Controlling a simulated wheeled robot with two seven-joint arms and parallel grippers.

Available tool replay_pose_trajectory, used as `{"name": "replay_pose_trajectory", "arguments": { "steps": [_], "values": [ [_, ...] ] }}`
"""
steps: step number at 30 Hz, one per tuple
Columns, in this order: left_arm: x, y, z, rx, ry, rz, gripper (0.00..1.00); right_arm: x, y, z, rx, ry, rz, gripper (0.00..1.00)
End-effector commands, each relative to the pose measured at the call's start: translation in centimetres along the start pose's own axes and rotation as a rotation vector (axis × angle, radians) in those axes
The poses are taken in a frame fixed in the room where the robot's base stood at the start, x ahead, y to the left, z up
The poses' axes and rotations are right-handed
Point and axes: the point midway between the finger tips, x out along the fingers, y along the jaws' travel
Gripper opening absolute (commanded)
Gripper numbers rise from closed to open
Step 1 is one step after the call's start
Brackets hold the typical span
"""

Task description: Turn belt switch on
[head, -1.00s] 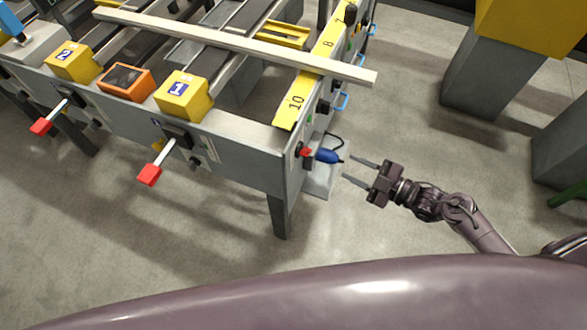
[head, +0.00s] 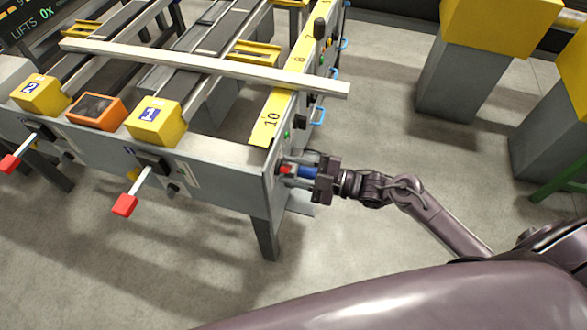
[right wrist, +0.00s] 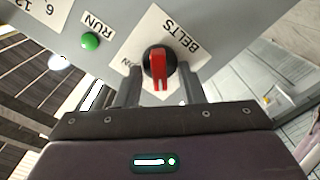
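The belt switch is a red-handled knob on a black round base, next to a white label reading BELTS; it shows in the right wrist view (right wrist: 160,68) and in the head view (head: 285,169) on the table's end panel. Its red handle points toward my gripper in the wrist view, and a partly hidden "ON" mark is at its left. My right gripper (head: 302,169) is at the panel, its two fingers apart on either side of the knob. I cannot tell whether they touch it. My left gripper is not in view.
A green RUN button (right wrist: 90,41) is beside the switch. A blue object (head: 307,173) shows between my fingers in the head view. A red-tipped lever (head: 125,205) sticks out from the table front. Grey pedestals (head: 460,80) stand at right, with clear floor between.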

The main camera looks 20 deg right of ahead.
Motion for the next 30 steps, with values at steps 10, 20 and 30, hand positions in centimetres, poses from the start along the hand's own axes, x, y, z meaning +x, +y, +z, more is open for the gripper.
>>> {"name": "replay_pose_trajectory", "arguments": {
  "steps": [10, 20, 30],
  "values": [
    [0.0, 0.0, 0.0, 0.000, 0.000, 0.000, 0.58, -0.1, 0.0, 0.0, 0.000, 0.000, 0.000, 0.07],
    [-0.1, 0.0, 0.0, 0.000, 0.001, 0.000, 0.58, -0.1, 0.0, 0.0, 0.014, 0.000, 0.000, 0.00],
    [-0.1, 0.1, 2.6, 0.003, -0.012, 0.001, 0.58, 0.0, 0.3, -0.1, 0.179, -0.001, 0.001, 0.00]
  ]
}}
